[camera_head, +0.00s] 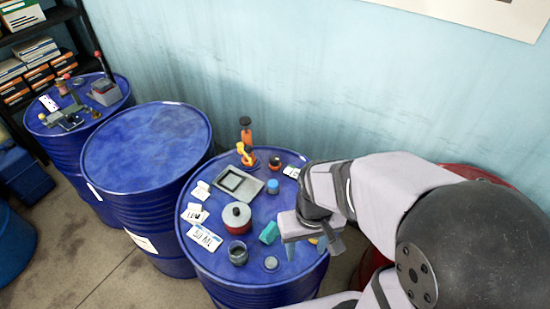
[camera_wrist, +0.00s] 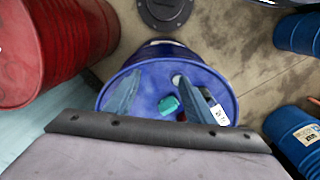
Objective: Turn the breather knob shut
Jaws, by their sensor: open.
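My gripper (camera_head: 305,246) is open and empty, pointing down over the right front part of the nearest blue drum's top (camera_head: 217,176). In the wrist view its two fingers (camera_wrist: 155,82) stand apart with nothing between the tips. A teal block (camera_head: 269,232) lies left of the gripper; it also shows in the wrist view (camera_wrist: 168,104). A small red, dark-topped fitting (camera_head: 275,162) sits beside an orange pump (camera_head: 246,133) with a yellow part at the drum's back. I cannot tell for certain which part is the breather knob.
The drum top also holds a red can (camera_head: 237,220), a grey tray (camera_head: 239,199), a blue-capped jar (camera_head: 272,187), a dark glass jar (camera_head: 238,253), a small grey lid (camera_head: 271,263) and white labels (camera_head: 205,237). An empty-topped blue drum (camera_head: 145,145) stands to the left.

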